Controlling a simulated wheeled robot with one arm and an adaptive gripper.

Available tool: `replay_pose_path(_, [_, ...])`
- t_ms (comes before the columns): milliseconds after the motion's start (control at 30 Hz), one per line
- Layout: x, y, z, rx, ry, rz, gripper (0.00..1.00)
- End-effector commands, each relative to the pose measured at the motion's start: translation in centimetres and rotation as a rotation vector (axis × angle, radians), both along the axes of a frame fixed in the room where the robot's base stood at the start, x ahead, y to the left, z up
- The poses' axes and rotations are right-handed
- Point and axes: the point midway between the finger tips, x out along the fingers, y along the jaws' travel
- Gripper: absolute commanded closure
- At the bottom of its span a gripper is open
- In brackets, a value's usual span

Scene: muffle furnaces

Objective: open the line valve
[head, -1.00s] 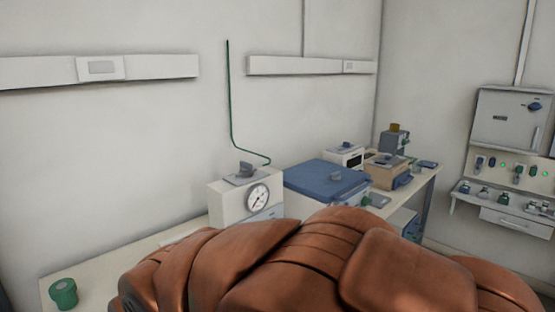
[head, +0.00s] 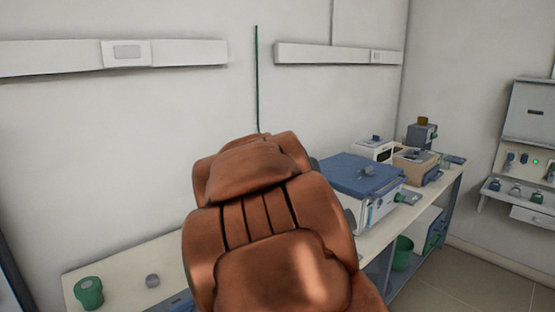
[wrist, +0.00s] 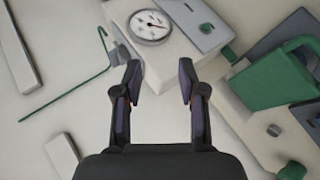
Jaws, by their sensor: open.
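My gripper (wrist: 160,72) is open and empty in the wrist view, its two dark fingers apart. Beyond the fingertips is a pale box with a round dial gauge (wrist: 150,27). A grey-blue panel with a small green knob (wrist: 206,28) is beside the dial. A thin green line (wrist: 62,95) runs along the wall and bends near the gauge box; its upper part also shows in the head view (head: 257,80). I cannot tell which part is the line valve. In the head view my copper-coloured arm hides the gauge box and the gripper.
A blue-lidded unit (head: 361,173) stands on the bench right of my arm, with smaller devices behind it. A large green object (wrist: 270,78) is at the wrist view's right.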

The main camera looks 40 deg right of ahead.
Motion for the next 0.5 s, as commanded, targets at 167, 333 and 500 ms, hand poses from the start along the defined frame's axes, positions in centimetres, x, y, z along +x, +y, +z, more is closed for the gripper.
replay_pose_path(167, [4.0, -7.9, 5.0, -0.331, 0.053, 0.139, 0.59])
replay_pose_path(333, [7.7, -13.3, 8.7, -0.638, 0.151, 0.298, 0.59])
replay_pose_path(500, [11.1, -16.9, 10.3, -0.926, 0.267, 0.48, 0.59])
